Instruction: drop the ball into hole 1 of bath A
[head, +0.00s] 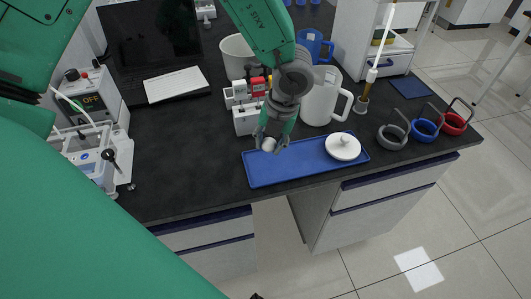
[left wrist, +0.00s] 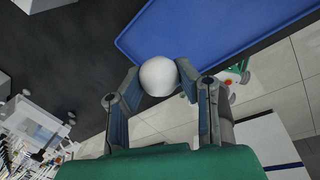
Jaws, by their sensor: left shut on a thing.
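My left gripper (head: 271,142) is over the left part of the blue tray in the head view. It is shut on a white ball (head: 268,145). In the left wrist view the ball (left wrist: 158,76) sits between the two fingertips of the left gripper (left wrist: 157,82), near the tray's edge. A white apparatus with a blue front panel (head: 92,167) stands at the left of the bench in the head view. I cannot tell whether it is bath A, and no numbered hole can be read. My right gripper is not in view.
The blue tray (head: 268,177) holds a white lid (head: 343,147). A white pitcher (head: 320,98) and a small red-and-white device (head: 246,104) stand behind. Several coloured rings, including a red one (head: 453,124), are at the right. The dark bench (head: 185,150) is clear left of the tray.

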